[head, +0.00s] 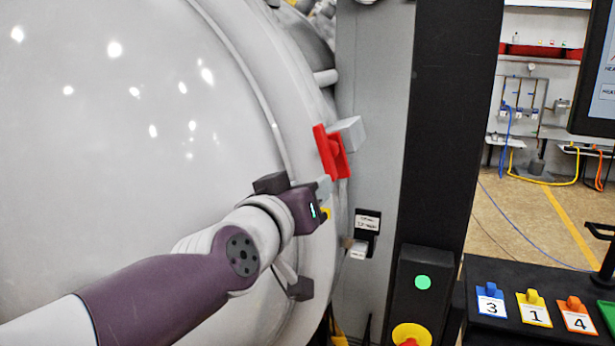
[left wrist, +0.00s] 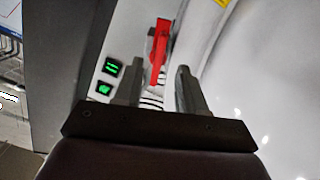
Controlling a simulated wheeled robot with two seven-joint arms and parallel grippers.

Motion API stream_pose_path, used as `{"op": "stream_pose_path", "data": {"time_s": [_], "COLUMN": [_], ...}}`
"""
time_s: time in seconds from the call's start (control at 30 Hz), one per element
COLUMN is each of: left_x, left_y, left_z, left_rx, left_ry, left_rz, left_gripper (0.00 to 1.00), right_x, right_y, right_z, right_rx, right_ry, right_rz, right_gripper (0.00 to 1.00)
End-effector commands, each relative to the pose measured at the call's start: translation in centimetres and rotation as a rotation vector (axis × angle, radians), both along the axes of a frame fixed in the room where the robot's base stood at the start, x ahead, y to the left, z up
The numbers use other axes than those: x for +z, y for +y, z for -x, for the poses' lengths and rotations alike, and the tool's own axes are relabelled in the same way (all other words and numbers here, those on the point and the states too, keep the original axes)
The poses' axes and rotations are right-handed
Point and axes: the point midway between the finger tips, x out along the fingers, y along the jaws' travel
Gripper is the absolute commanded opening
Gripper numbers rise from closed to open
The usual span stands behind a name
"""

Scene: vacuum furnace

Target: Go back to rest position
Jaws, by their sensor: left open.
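My left arm comes in from the left in the head view, and its gripper (head: 325,189) is raised in front of the furnace door's right edge. The gripper is close below a red handle (head: 331,153) on the door rim. In the left wrist view my left gripper (left wrist: 157,80) has its two fingers apart. The red handle (left wrist: 159,50) shows beyond the fingertips, nearer the left finger. I see nothing between the fingers held by them. Whether a finger touches the handle cannot be told. My right gripper is in neither view.
The large grey furnace door (head: 120,100) fills the left. A dark post (head: 450,110) stands right of it, with a control box (head: 422,283) bearing green and yellow-red buttons. A black tray (head: 495,328) with numbered coloured tags is at lower right. Open floor (head: 520,215) lies behind.

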Motion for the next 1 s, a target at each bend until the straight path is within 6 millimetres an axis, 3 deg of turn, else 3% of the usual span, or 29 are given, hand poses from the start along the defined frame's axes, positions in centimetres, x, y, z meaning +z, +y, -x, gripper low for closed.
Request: {"op": "stream_pose_path", "data": {"time_s": [0.07, 0.17, 0.2, 0.3, 0.43, 0.5, 0.6, 0.7, 1.0], "left_x": [-4.6, -14.0, -18.1, -27.0, -34.9, -37.4, -39.4, -40.0, -39.9], "left_y": [-0.6, 0.5, 1.6, 5.4, 10.4, 12.4, 14.4, 15.4, 15.4], "left_z": [0.5, 1.8, 2.7, 6.2, 12.1, 14.9, 17.2, 17.5, 17.4], "left_rx": [-0.041, -0.071, -0.074, -0.064, -0.044, -0.035, -0.015, 0.017, 0.020], "left_ry": [0.117, 0.356, 0.467, 0.741, 1.045, 1.164, 1.268, 1.303, 1.298], "left_rz": [-0.072, -0.213, -0.273, -0.399, -0.509, -0.539, -0.541, -0.514, -0.511], "left_gripper": [0.40, 0.40, 0.40, 0.40, 0.40, 0.40, 0.40, 0.40, 0.40], "right_x": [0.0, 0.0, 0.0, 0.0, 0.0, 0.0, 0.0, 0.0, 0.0], "right_y": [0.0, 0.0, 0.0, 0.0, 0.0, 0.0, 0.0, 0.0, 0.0], "right_z": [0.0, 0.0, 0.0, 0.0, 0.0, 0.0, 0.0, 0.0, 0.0], "right_rx": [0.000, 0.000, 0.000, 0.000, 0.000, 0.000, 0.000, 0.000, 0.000], "right_ry": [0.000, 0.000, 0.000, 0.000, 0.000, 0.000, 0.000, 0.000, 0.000], "right_rz": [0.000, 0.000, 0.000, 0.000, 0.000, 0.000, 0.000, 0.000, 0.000], "right_gripper": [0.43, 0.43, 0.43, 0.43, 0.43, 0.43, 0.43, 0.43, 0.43]}}
